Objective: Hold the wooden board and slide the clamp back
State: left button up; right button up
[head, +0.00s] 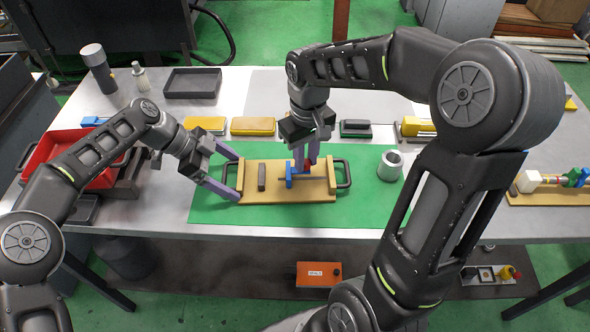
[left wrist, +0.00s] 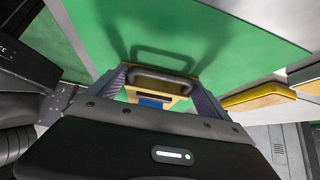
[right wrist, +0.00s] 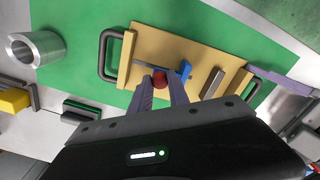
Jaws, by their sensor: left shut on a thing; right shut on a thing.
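The wooden board (head: 300,194) lies on a green mat (head: 215,212), with a dark handle at each end. My left gripper (head: 236,178) is shut on the board's left end, its fingers either side of the handle there; the handle also shows in the left wrist view (left wrist: 160,78). The clamp has a blue block (head: 289,175) and a red part, seen in the right wrist view (right wrist: 159,77), on the board's middle. My right gripper (head: 303,163) comes from above and is shut on the red part, which its fingers partly hide. A grey bar (head: 262,177) stands left of the blue block.
A metal cylinder (head: 390,166) stands on the mat right of the board. Yellow blocks (head: 253,126) and a dark-green block (head: 355,129) lie behind the mat. A red tray (head: 75,150) is at the left. The mat in front of the board is clear.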

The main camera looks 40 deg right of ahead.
grip_shut()
jog(key=shift+s+d, duration=0.5)
jog(key=shift+d, duration=0.3)
jog(key=shift+s+d, duration=0.55)
jog(key=shift+d, duration=0.25)
jog(key=shift+s+d, duration=0.5)
jog(key=shift+d, duration=0.3)
jog(key=shift+s+d, duration=0.2)
jog(key=shift+d, duration=0.1)
jog(key=o, duration=0.9)
grip_release()
notch_tip(320, 180, up, 12)
